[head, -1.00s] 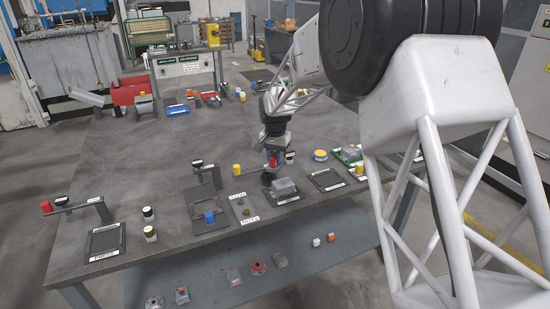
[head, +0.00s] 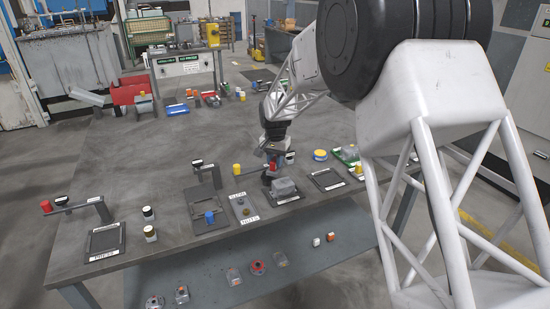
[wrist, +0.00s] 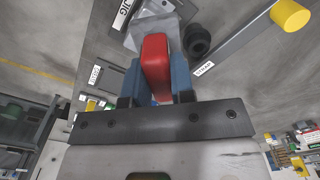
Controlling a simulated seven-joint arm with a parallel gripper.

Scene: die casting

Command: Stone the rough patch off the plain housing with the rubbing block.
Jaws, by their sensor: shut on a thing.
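The grey housing (head: 283,187) sits on a dark labelled mat near the table's front edge. It also shows in the wrist view (wrist: 142,35), partly covered by the red block. My gripper (wrist: 157,75) has its blue fingers shut on a red block (wrist: 156,55), which looks like the rubbing block. In the head view my gripper (head: 274,163) is low, just behind and left of the housing. I cannot tell whether the block touches the housing, and no rough patch can be made out.
A grey bar with a yellow knob (wrist: 289,15) and a black knob (wrist: 196,40) stand close to my gripper. A plate with small parts (head: 242,208) lies left of the housing, and an empty dark mat (head: 326,180) lies right.

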